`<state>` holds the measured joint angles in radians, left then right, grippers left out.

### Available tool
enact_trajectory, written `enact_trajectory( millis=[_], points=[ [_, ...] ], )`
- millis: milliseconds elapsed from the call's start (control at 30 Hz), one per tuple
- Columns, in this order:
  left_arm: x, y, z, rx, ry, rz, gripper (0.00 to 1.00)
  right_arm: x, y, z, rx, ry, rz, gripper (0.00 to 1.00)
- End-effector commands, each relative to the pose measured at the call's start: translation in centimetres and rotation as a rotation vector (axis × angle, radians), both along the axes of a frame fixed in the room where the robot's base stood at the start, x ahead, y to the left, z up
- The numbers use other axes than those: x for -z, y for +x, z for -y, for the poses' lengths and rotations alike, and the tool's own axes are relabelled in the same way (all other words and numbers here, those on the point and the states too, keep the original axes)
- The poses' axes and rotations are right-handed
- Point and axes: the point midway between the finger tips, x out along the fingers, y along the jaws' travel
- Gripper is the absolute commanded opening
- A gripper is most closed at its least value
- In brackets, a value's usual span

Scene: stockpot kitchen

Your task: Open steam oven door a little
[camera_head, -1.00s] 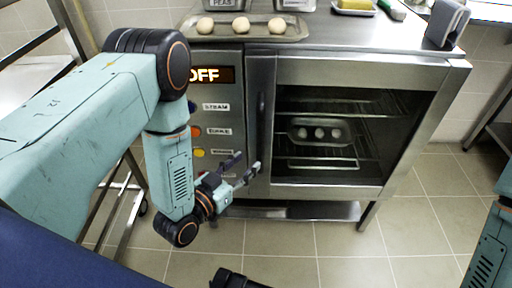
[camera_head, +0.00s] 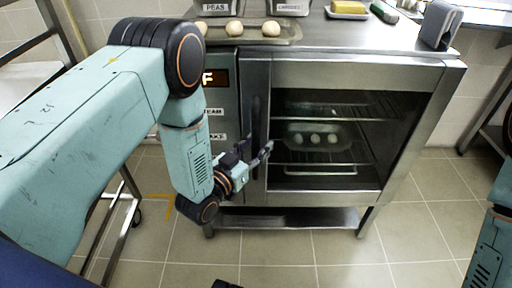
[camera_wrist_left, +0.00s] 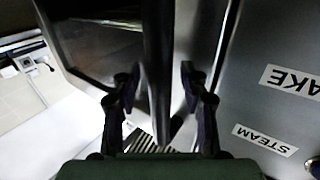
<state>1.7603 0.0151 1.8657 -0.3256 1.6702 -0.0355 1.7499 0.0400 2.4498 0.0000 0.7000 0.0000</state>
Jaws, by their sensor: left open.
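The steam oven (camera_head: 225,100) stands ahead, with a control panel on its left and a glass door (camera_head: 370,192) on its right. The door looks shut. Its dark upright handle (camera_head: 256,115) is at the door's left edge. My left gripper (camera_head: 257,152) is open at the handle's lower part. In the left wrist view, the handle (camera_wrist_left: 157,60) runs between the two spread fingers (camera_wrist_left: 160,95). I see gaps on both sides, so they do not clamp it. My arm hides part of the panel.
A tray (camera_head: 285,42) with pale dough balls and labelled containers (camera_head: 216,7) stand on the oven top. A grey block-like stand (camera_head: 440,22) is at the top's right. Inside the oven, a tray with several pale rounds sits on a rack. The tiled floor (camera_head: 290,248) in front is clear.

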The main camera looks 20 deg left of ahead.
Motion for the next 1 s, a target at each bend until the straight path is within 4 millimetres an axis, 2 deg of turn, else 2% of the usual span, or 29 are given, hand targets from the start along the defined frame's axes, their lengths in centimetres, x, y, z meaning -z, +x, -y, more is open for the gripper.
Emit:
enact_trajectory(
  millis=[133, 633, 1000],
  points=[
    [-0.02, -0.11, 0.0, 0.0, 0.0, 0.0, 0.43, -0.03, -0.01, 0.0, 0.0, 0.0, 0.0, 0.4],
    [0.0, -0.13, -0.03, -0.001, -0.001, -0.001, 0.01, -0.04, -0.01, 0.0, 0.0, 0.0, 0.0, 0.4],
    [0.02, -0.14, -0.05, -0.001, -0.001, -0.001, 0.0, -0.03, 0.0, 0.0, 0.0, 0.0, 0.0, 0.4]
  ],
)
